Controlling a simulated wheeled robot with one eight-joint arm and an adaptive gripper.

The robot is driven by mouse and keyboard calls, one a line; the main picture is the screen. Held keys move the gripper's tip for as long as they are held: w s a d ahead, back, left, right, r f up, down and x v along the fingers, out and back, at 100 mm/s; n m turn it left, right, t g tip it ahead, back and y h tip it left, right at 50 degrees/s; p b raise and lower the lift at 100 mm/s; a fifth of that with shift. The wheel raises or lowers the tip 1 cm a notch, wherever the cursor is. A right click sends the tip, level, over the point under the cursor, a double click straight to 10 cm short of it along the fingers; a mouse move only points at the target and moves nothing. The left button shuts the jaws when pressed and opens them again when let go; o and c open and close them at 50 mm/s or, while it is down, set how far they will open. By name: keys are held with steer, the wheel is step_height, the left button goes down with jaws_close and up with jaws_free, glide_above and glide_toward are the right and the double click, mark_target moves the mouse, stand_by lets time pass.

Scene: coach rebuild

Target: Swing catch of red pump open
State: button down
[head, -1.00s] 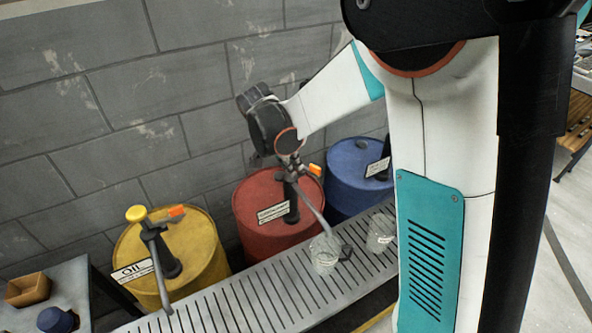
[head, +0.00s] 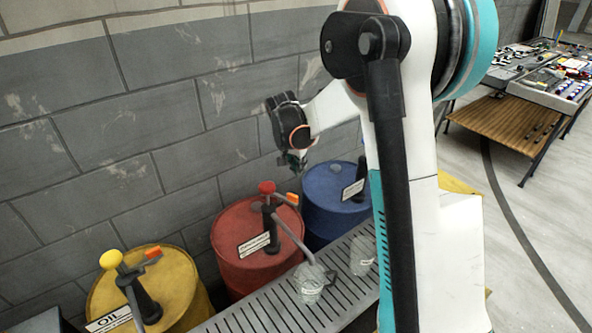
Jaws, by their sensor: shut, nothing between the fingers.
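The red pump (head: 270,222) stands upright on the red drum (head: 232,268), with a dark body, a red knob on top and a grey spout reaching forward and down. Its orange catch (head: 292,198) sticks out on the right near the top; I cannot tell whether it is swung open. My gripper (head: 294,168) is shut and empty. It points down above and slightly right of the red knob in the picture, apparently clear of the pump. The fingertips are small and dark in this view.
A yellow drum (head: 178,280) with its pump stands at the left and a blue drum (head: 325,205) at the right. A glass jar (head: 309,283) stands on the slatted grate (head: 262,318) near the red pump's spout. The grey wall (head: 150,110) is close behind.

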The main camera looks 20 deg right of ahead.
step_height(320, 180, down, 7)
steer(key=a+b, duration=0.1)
steer(key=b, duration=0.1)
steer(key=shift+s, duration=0.4)
steer(key=shift+a, duration=0.15)
steer(key=shift+s+a, duration=0.5)
steer(key=shift+r, duration=0.1)
